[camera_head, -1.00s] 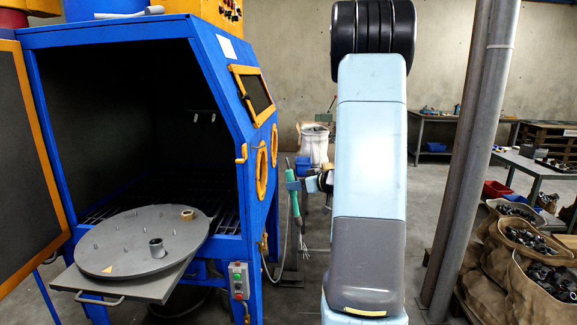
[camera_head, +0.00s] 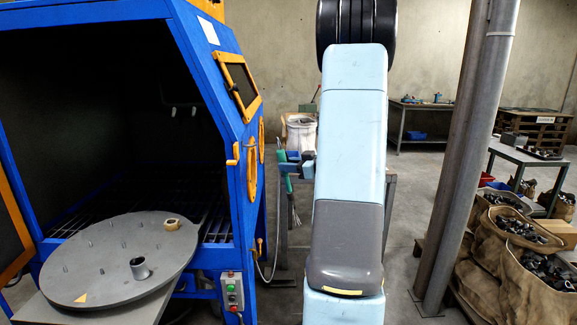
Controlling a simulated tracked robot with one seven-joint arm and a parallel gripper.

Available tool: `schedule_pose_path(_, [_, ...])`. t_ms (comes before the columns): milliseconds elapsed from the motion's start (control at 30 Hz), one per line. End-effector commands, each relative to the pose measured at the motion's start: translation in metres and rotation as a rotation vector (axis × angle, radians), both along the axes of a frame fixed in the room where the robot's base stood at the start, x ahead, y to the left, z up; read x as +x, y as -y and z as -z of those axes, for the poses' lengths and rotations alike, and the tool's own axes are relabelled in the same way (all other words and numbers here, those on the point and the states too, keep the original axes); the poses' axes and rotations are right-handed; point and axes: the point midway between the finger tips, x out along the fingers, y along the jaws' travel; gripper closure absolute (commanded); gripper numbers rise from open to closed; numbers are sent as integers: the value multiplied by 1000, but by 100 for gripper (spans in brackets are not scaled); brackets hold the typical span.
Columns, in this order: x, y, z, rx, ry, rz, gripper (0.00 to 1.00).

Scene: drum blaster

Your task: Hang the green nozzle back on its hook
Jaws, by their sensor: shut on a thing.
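The green nozzle (camera_head: 281,156) is upright beside the blue blast cabinet (camera_head: 226,120), left of my arm. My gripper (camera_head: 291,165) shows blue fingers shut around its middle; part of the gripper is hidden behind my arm. The nozzle's lower green end (camera_head: 289,185) shows below the fingers. A yellow hook (camera_head: 234,154) is on the cabinet's front edge, left of the nozzle and apart from it in the picture. The thin pale hose (camera_head: 267,275) hangs near the cabinet's right side.
The round grey turntable (camera_head: 105,257) sticks out of the open cabinet at the front left. A control box (camera_head: 232,291) is on the cabinet's lower edge. A grey post (camera_head: 466,150) and sacks of parts (camera_head: 520,265) stand on the right. A white sack (camera_head: 301,132) stands behind the nozzle.

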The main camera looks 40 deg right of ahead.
Motion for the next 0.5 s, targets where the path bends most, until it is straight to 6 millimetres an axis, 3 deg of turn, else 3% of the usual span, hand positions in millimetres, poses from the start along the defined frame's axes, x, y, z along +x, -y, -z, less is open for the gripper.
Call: schedule_pose_path(500, [16,-26,2,0,0,-8,100])
